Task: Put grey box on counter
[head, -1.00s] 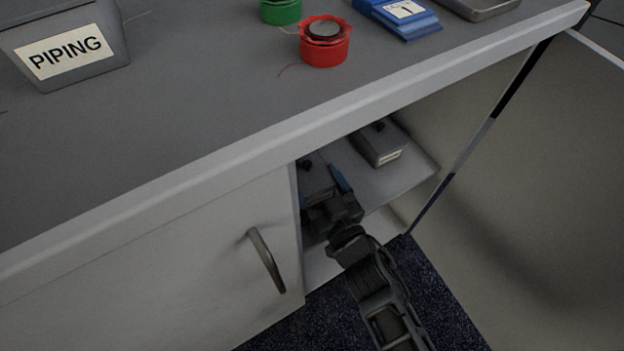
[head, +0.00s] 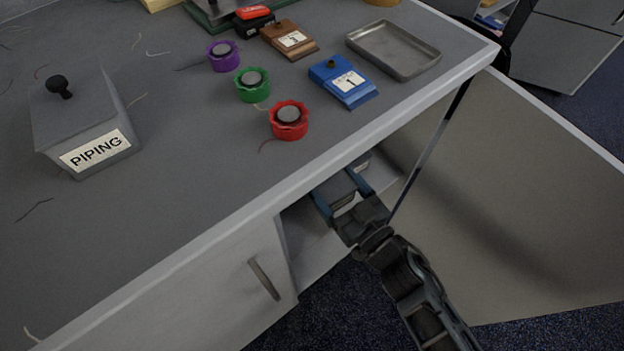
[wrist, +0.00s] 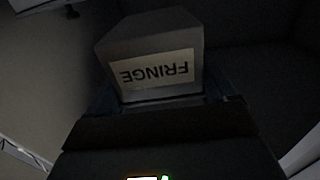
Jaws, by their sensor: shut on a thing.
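A grey box labelled FRINGE (wrist: 155,45) is between the fingers of my gripper (head: 341,188). Its label reads upside down in the wrist view. In the head view the held box (head: 338,187) shows partly, just inside the open cupboard below the counter edge. My gripper has blue fingers and is shut on this box; its fingers also flank the box in the wrist view (wrist: 170,95). The grey counter (head: 190,220) is above my gripper. Another grey box, labelled PIPING (head: 85,125), with a dark knob, stands on the counter at the left.
The right cupboard door (head: 520,200) stands open. Purple (head: 222,57), green (head: 252,86) and red (head: 289,121) tubs, a blue block (head: 342,82) and a metal tray (head: 393,50) occupy the counter's right. Its front left is largely clear.

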